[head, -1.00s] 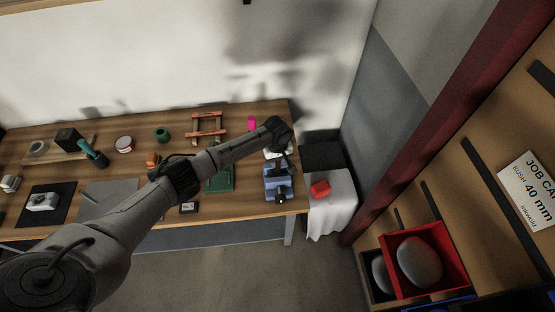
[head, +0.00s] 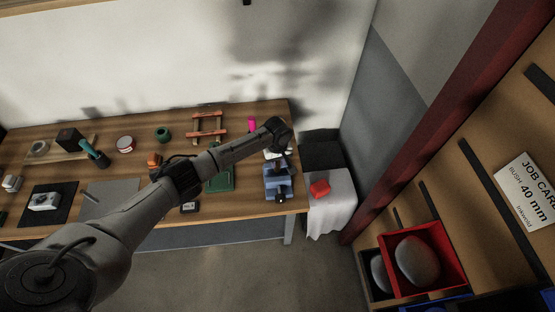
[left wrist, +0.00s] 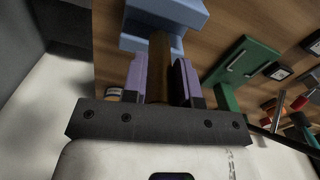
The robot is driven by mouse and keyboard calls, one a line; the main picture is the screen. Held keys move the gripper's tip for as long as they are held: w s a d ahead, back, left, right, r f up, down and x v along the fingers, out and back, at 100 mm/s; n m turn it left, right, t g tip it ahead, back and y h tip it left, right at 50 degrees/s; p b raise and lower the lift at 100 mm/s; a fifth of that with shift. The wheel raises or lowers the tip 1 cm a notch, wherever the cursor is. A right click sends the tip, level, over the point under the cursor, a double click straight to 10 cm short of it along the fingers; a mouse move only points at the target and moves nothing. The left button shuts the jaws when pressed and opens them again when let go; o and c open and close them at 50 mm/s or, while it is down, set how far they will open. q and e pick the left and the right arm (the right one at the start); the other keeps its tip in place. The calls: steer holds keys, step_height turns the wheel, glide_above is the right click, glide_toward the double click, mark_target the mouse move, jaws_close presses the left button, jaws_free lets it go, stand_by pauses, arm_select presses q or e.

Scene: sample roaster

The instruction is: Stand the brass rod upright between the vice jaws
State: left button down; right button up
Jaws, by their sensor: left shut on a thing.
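My left gripper (left wrist: 160,78) is shut on the brass rod (left wrist: 158,62), which lies between its two purple-grey fingers in the left wrist view. The rod's far end overlaps the blue vice (left wrist: 170,10); I cannot tell whether it touches the vice or is between the jaws. In the head view the blue vice (head: 278,187) stands near the bench's right end. My left gripper (head: 279,160) is just above it, pointing down, small and dark there. The rod cannot be made out in the head view. My right gripper is in neither view.
A green plate or tool (head: 222,181) lies left of the vice, partly behind my arm. A red object (head: 320,188) rests on a white-covered stand (head: 343,195) to the right. A red wooden frame (head: 207,127) and a pink item (head: 251,124) stand further back.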

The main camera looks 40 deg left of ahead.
mark_target(278, 169)
arm_select(q)
steer(key=shift+f, duration=0.15)
steer(key=shift+f, duration=0.35)
steer(key=shift+f+b, duration=0.35)
steer(key=shift+b, duration=0.05)
steer(key=shift+f, duration=0.35)
steer(key=shift+f+b, duration=0.3)
steer(key=shift+f, duration=0.05)
steer(key=shift+f, duration=0.1)
steer(key=shift+f, duration=0.25)
steer(key=shift+f+b, duration=0.55)
steer(key=shift+f, duration=0.15)
steer(key=shift+f, duration=0.35)
